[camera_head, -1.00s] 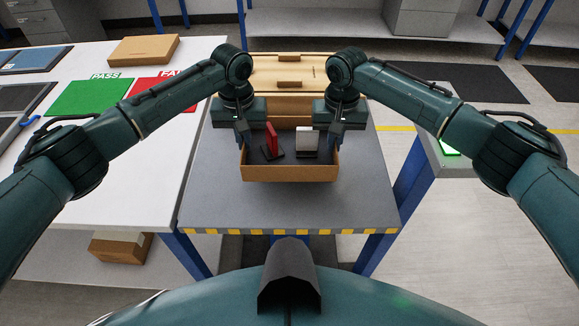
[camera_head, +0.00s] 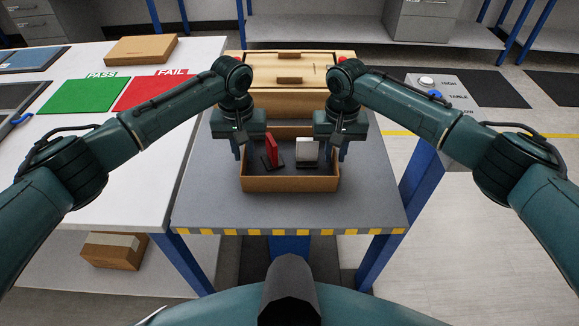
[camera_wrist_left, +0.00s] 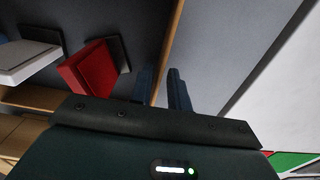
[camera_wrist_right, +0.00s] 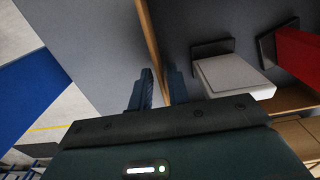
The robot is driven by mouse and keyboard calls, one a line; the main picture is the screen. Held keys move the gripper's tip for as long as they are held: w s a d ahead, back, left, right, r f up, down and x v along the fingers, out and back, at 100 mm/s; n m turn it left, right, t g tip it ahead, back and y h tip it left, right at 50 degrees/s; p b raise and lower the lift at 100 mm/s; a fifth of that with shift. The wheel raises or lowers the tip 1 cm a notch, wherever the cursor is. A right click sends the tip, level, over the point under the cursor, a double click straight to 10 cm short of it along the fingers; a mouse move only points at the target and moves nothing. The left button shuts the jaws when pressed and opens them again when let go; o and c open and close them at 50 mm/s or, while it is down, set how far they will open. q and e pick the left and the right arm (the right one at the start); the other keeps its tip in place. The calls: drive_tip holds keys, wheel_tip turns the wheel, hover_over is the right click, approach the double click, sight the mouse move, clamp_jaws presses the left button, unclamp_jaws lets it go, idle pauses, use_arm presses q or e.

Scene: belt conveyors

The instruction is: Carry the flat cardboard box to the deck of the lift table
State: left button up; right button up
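The flat cardboard box (camera_head: 289,184) is open-topped and sits on the grey deck (camera_head: 289,215) of the lift table, between my grippers. Inside it are a red piece (camera_head: 272,147) and a white piece (camera_head: 307,152), each with a dark plate. My left gripper (camera_head: 239,152) is at its left wall and my right gripper (camera_head: 340,152) at its right wall. In the left wrist view the fingers (camera_wrist_left: 163,88) straddle the wall with a gap. In the right wrist view the fingers (camera_wrist_right: 158,88) do likewise. Both look slightly open.
A wooden crate (camera_head: 290,99) stands behind the box. A white bench (camera_head: 110,135) at left carries green and red mats (camera_head: 85,96) and a closed cardboard box (camera_head: 142,49). A button panel (camera_head: 480,92) is at right. The deck's front strip is clear.

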use_arm(q)
drive_tip(key=shift+o, duration=0.6)
drive_tip(key=shift+d, duration=0.1)
use_arm(e)
drive_tip(key=shift+o, duration=0.6)
use_arm(q)
drive_tip(key=shift+r, duration=0.1)
use_arm(e)
drive_tip(key=shift+a, duration=0.1)
drive_tip(key=shift+r, duration=0.25)
use_arm(q)
wheel_tip(320, 180, up, 12)
use_arm(e)
wheel_tip(320, 180, up, 12)
drive_tip(key=shift+f, duration=0.2)
